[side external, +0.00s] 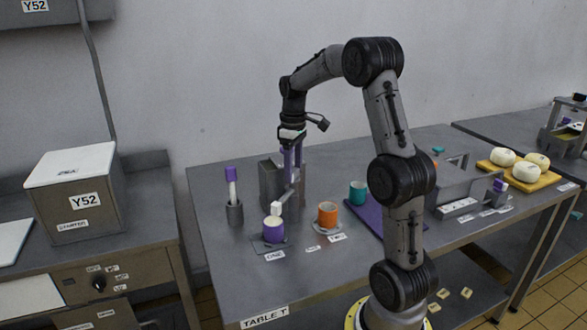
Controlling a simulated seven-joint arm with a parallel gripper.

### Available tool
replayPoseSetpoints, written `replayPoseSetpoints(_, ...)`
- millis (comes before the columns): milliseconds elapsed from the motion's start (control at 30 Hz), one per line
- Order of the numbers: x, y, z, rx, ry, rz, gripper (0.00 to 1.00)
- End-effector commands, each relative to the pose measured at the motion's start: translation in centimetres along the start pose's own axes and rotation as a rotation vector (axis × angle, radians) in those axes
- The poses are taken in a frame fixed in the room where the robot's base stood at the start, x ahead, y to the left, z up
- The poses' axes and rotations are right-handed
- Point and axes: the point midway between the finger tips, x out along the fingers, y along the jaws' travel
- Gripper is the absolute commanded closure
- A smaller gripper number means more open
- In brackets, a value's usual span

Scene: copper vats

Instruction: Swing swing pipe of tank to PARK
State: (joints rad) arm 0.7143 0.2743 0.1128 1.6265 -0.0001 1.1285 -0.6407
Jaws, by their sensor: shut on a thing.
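The grey tank (270,183) stands on the table, partly hidden behind my gripper. The swing pipe (289,197) is a thin grey arm beside the tank, reaching toward the front. A white block (277,208) shows near its front end, above the purple cup (274,231). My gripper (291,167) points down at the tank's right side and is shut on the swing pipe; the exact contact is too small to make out. The PARK mark cannot be read in this view.
An orange cup (328,215) and a teal cup (357,192) stand to the right, near a purple mat (367,217). A grey holder (235,213) with a purple-capped stick stands left. A grey machine (456,193) and a yellow tray (531,183) of buns lie farther right.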

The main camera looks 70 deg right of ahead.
Motion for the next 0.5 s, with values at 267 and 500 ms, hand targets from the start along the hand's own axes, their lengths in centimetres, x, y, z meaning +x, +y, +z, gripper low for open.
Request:
replayPoseSetpoints(267, -0.12, 0.01, -0.02, -0.226, 0.001, 0.001, 1.00)
replayPoseSetpoints(500, -0.18, 0.01, -0.04, -0.452, 0.002, 0.002, 1.00)
